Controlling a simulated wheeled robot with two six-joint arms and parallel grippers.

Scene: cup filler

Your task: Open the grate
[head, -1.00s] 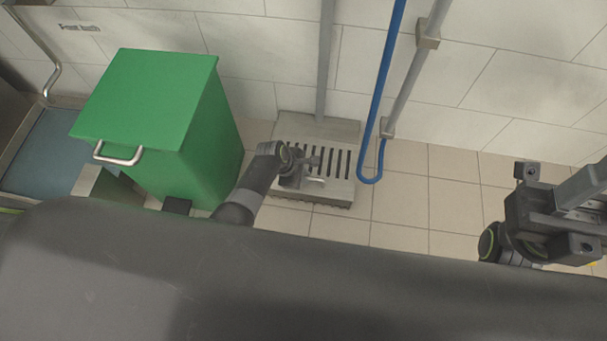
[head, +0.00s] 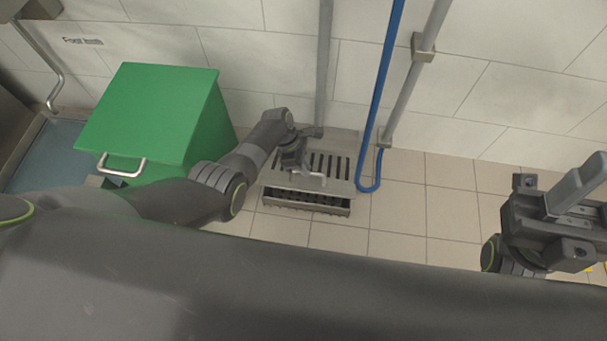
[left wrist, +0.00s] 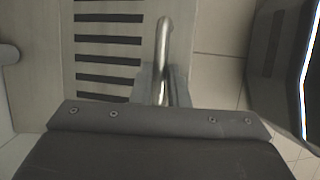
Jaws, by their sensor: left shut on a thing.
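The grate (head: 343,178) is a grey slotted metal plate on a floor unit against the wall. In the head view its front edge is raised, with a dark gap and the drain's front (head: 310,203) showing below. My left gripper (head: 304,172) is over the front of the grate, shut on its metal handle (head: 318,179). In the left wrist view the curved silver handle (left wrist: 163,45) runs down between the fingers (left wrist: 165,88), beside the slots of the grate (left wrist: 108,40). My right gripper (head: 552,215) is at the right, away from the grate; its fingertips are not clear.
A green lidded bin (head: 150,115) with a metal handle stands left of the grate, close to my left arm. A blue hose (head: 384,85) and a grey pipe (head: 412,80) hang just right of it. Tiled floor (head: 425,205) is clear to the right.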

